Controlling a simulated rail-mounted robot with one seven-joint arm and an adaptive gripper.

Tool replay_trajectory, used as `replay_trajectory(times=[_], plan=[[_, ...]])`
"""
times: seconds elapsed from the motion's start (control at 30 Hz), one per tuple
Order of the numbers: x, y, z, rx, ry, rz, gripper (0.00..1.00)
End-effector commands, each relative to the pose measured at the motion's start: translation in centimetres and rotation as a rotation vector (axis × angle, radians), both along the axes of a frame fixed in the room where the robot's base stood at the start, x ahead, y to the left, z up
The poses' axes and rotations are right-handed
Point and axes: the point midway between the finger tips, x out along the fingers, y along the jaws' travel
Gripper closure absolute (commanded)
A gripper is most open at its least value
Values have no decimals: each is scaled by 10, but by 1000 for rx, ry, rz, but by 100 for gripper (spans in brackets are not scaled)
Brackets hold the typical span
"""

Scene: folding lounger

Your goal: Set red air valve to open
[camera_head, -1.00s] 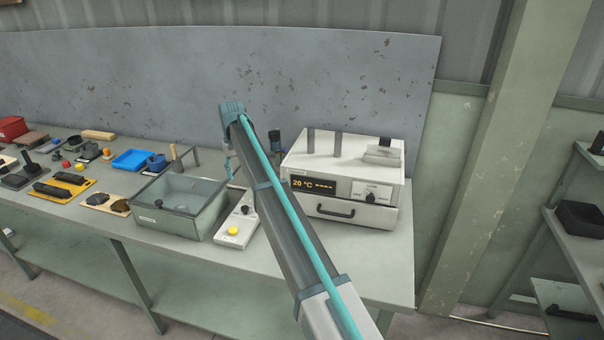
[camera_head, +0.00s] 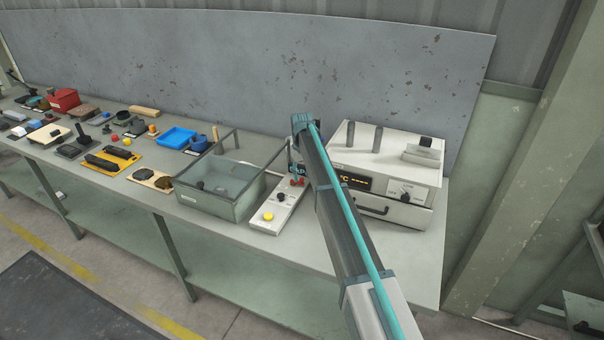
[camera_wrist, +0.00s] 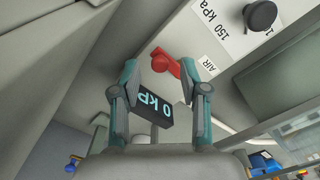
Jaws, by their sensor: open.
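The red air valve (camera_wrist: 165,63) shows in the wrist view as a red lever beside a label reading AIR. In the head view it is a small red spot (camera_head: 297,182) at the back of the white control panel (camera_head: 262,226), close to my arm. My gripper (camera_wrist: 158,68) is open, with one fingertip on each side of the red valve in the wrist picture. I cannot tell whether a finger touches it. A dark display (camera_wrist: 155,112) reading "0 kP" shows between the fingers. In the head view my arm hides most of the gripper.
The panel also has a black knob (camera_wrist: 260,15) and a yellow button (camera_head: 268,216). A glass-walled box (camera_head: 215,192) stands to the left, and a white oven-like unit (camera_head: 413,205) close on the right. Several small items lie farther left on the bench.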

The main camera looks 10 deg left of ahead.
Motion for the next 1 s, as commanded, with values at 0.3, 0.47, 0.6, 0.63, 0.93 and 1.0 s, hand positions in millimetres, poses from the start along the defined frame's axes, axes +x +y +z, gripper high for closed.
replay_trajectory(times=[0.3,0.47,0.6,0.63,0.93,1.0], plan=[[0,0,-10,0,0,0,56],[0,0,-10,0,0,0,62],[0,0,-10,0,0,0,86],[0,0,-10,0,0,0,91],[0,0,-10,0,0,-5,100],[-1,0,-10,0,0,-14,100]])
